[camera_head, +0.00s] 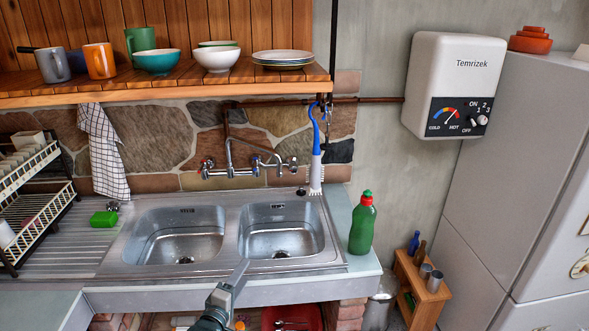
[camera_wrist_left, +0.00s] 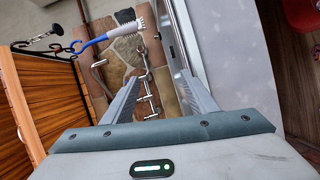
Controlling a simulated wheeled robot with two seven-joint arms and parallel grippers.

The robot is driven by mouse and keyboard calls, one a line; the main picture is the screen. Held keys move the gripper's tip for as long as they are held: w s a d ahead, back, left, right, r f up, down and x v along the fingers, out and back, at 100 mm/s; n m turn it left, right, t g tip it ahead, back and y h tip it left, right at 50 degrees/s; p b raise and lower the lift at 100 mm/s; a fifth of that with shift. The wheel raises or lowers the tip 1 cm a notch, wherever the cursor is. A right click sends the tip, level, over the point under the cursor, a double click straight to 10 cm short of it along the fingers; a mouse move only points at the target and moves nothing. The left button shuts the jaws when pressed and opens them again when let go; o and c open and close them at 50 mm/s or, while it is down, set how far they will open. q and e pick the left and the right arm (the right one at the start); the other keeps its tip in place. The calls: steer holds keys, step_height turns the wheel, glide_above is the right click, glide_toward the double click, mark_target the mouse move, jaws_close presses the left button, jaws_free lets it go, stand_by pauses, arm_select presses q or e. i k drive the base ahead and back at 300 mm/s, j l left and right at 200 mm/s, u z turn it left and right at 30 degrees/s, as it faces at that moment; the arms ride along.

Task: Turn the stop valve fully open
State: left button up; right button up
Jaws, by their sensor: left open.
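I cannot pick out the stop valve with certainty. A chrome wall tap (camera_head: 243,168) with a handle at each side is mounted on the stone splashback above the double sink. It also shows in the left wrist view (camera_wrist_left: 148,88), between and beyond the fingers. A copper pipe (camera_head: 372,99) runs along the wall under the shelf. My left gripper (camera_head: 241,268) is in front of the sink's front edge, apart from the tap and pipe. In the left wrist view its two fingers (camera_wrist_left: 163,75) are spread with nothing between them. My right gripper is in neither view.
A blue-handled brush (camera_head: 316,165) hangs right of the tap, in front of the pipe area. A green bottle (camera_head: 362,224) stands on the counter's right end. The wooden shelf (camera_head: 180,88) overhangs the splashback. A white heater (camera_head: 450,85) hangs at right. The sink basins are empty.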

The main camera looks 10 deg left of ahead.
mark_target(293, 168)
steer(key=i+l, duration=0.1)
steer(key=i, duration=0.5)
steer(key=i+l, duration=0.1)
steer(key=i, duration=0.5)
